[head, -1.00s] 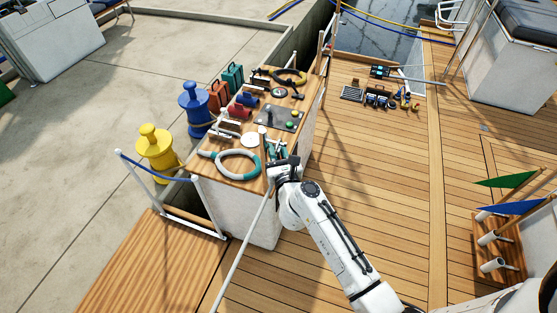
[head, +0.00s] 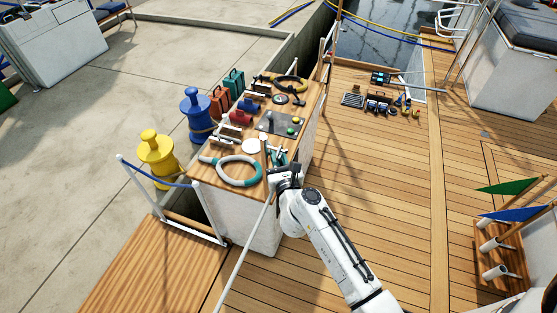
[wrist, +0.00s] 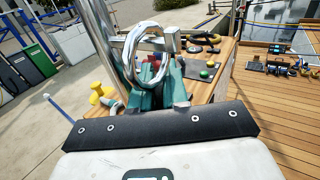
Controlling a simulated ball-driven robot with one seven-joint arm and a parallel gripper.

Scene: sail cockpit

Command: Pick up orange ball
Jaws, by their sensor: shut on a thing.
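An orange ball (head: 297,119) lies on a dark grey plate (head: 268,123) on the wooden-topped counter, beside a green ball (head: 291,130). In the wrist view the small orange ball (wrist: 210,64) shows beyond the green one, to the right of my gripper. My gripper (head: 281,160) is at the counter's near right edge, apart from the plate and both balls. In the wrist view my gripper (wrist: 158,85) is shut on a teal piece (wrist: 146,96). A shiny metal ring (wrist: 145,52) stands at it. Exactly what the jaws hold is unclear.
A grey-and-teal hose ring (head: 238,182), a white disc (head: 254,146), a red case (head: 240,117) and other gear crowd the counter. A long pale pole (head: 243,243) runs close to my arm. Yellow (head: 156,152) and blue (head: 196,112) bollards stand left. The wooden deck (head: 390,180) to the right is mostly clear.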

